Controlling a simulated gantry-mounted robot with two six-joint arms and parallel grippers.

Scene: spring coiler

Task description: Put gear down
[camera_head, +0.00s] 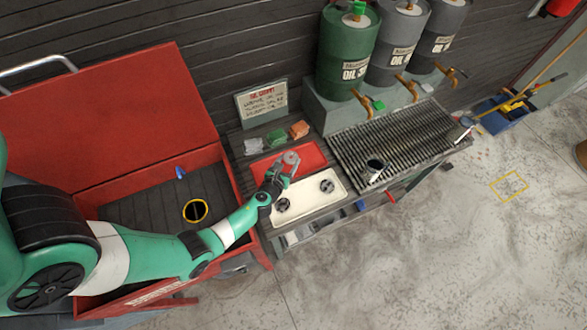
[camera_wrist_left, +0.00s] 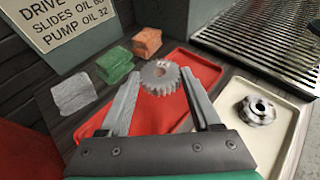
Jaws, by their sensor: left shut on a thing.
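My left gripper (camera_head: 283,168) reaches in from the left over the red tray (camera_head: 312,152). In the left wrist view, its two fingers (camera_wrist_left: 161,78) are shut on a grey toothed gear (camera_wrist_left: 160,79), one fingertip at each side. The gear also shows in the head view (camera_head: 291,159). It is over the red tray (camera_wrist_left: 207,70); I cannot tell whether it touches the tray. The cream tray (camera_head: 305,193) beside it holds two round metal parts, one dark (camera_head: 283,205) and one at the right (camera_head: 327,186). My right gripper is not in view.
Green (camera_head: 276,138) and orange (camera_head: 299,130) blocks and a grey cloth (camera_head: 253,146) lie behind the red tray, below a sign (camera_head: 262,102). A slatted drain grate (camera_head: 390,140) with a dark cup (camera_head: 374,168) is at the right. Oil drums (camera_head: 347,55) stand behind it.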

